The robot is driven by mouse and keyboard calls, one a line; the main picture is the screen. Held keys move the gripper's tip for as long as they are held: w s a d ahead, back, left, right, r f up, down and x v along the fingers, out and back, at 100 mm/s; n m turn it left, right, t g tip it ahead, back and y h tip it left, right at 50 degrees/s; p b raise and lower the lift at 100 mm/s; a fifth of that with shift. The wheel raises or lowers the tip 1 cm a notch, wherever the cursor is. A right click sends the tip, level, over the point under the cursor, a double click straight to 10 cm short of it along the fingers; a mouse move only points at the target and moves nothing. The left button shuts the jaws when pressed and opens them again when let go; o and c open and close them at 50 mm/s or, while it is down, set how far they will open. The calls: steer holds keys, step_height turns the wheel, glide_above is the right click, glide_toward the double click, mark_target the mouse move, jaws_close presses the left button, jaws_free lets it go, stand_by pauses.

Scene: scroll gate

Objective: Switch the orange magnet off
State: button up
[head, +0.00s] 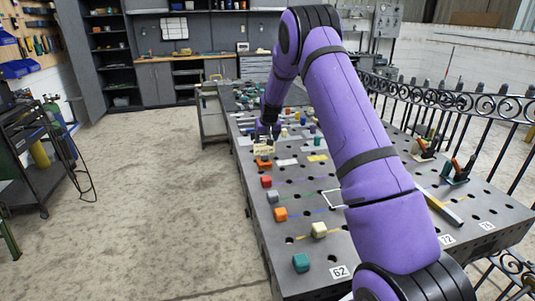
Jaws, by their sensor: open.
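An orange block-like piece (263,163), which looks like the orange magnet, sits near the left edge of the grey perforated table (330,262). It is small, and its switch cannot be made out. My gripper (267,136) is just beyond it, pointing down above a cream piece (263,149). The gripper looks apart from the orange piece; whether it touches the cream one cannot be told. It is open, with nothing visible between its dark fingers.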

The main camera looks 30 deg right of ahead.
mark_target(265, 155)
steer(key=x, duration=1.2)
steer(key=shift+d+f, duration=0.1)
steer(key=shift+d, duration=0.35)
steer(key=c, duration=0.9)
